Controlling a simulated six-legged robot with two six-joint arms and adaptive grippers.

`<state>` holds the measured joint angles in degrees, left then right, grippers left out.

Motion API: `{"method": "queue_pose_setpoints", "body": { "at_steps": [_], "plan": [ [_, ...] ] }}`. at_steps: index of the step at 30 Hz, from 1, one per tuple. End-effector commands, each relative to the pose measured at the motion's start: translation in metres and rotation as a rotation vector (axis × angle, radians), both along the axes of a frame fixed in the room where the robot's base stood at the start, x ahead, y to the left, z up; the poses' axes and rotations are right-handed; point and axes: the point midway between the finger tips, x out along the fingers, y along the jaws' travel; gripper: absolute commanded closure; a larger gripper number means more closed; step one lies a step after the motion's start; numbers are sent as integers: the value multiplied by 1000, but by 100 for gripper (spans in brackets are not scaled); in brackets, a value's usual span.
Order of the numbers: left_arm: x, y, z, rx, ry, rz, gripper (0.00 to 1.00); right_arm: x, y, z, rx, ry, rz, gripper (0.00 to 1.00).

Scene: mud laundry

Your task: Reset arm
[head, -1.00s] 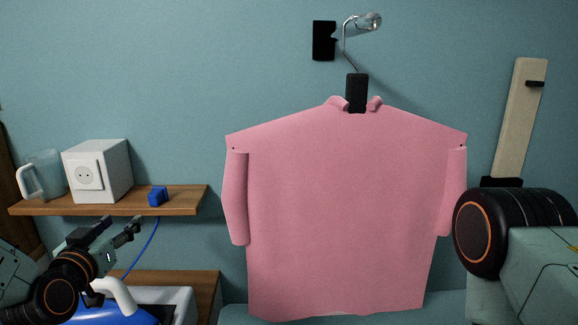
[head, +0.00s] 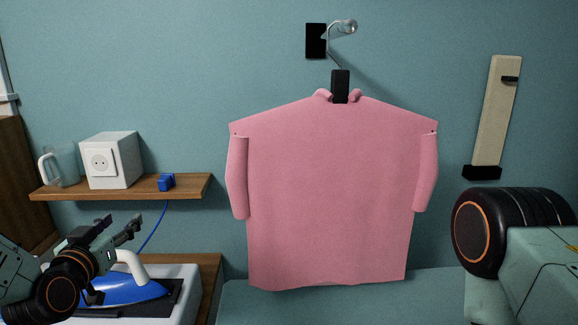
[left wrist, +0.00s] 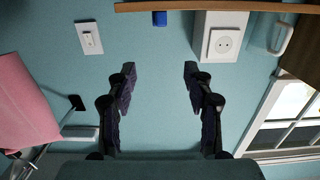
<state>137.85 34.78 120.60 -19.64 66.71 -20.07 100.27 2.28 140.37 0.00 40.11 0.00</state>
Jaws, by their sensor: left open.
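My left gripper (head: 118,226) is at the lower left of the head view, open and empty. In the left wrist view its two fingers (left wrist: 160,76) stand apart with only blue wall between them. My right arm comes in at the right edge of the head view, but its gripper is out of sight.
A pink shirt (head: 325,190) hangs from a wall hook (head: 343,28). A wooden shelf (head: 110,191) holds a jug (head: 62,168), a white socket box (head: 112,160) and a blue plug (head: 167,182). A blue iron (head: 125,290) sits below. A beige board (head: 494,115) is at right.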

Motion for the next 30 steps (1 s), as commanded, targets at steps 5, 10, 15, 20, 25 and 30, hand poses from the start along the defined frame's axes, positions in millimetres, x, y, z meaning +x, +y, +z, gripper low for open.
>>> {"method": "queue_pose_setpoints", "body": {
  "at_steps": [5,10,15,20,25,30],
  "plan": [
    [-1,-2,-14,-72,55,3,48,0,0,0,0,0,0,60],
    [-19,-20,-60,-177,218,2,48,0,0,-4,0,0,0,60],
    [-44,-40,-115,-221,370,-2,48,0,0,-16,0,0,0,60],
    [-86,-62,-189,-250,567,0,48,0,0,-34,0,0,0,60],
    [-154,-84,-278,-259,816,13,48,0,0,-59,0,0,0,60],
    [-233,-100,-357,-237,1059,29,48,0,0,-87,0,0,0,60]
  ]
}}
